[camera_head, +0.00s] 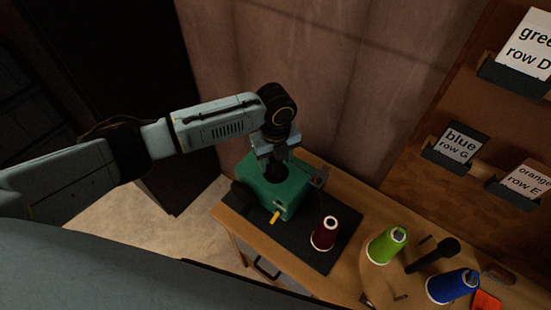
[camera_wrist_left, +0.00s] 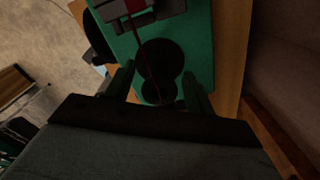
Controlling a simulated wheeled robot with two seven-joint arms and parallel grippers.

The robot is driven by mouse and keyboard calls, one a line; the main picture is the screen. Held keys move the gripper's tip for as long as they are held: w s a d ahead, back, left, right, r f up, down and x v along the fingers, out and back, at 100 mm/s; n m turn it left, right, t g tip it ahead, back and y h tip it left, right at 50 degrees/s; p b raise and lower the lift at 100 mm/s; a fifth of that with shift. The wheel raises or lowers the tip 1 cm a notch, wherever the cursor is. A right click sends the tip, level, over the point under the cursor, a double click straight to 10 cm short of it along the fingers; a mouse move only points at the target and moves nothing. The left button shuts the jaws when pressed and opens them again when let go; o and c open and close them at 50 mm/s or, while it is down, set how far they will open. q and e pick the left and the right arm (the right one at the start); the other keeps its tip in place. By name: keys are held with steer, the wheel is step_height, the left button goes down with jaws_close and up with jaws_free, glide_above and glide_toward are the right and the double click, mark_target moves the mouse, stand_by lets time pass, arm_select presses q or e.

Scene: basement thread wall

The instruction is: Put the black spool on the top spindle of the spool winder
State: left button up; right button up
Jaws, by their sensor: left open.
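The spool winder (camera_head: 292,192) is a green box on a dark mat on the wooden bench. Its green top also fills the middle of the left wrist view (camera_wrist_left: 200,45). The black spool (camera_head: 276,174) stands at the top of the winder, below my left gripper (camera_head: 275,150). In the left wrist view the black spool (camera_wrist_left: 158,62) shows between the two spread fingers of the left gripper (camera_wrist_left: 159,84). The jaws are open, with gaps beside the spool. The spindle is hidden, so I cannot tell how far down the spool sits. My right gripper is out of view.
A dark red cone (camera_head: 325,233) stands on the mat, right of the winder. Labelled holders (camera_head: 460,146) hang on the wall board. A yellow handle (camera_head: 275,217) juts from the winder's front.

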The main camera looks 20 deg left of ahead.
arm_select(q)
step_height(320, 180, up, 13)
steer(key=shift+r, duration=0.2)
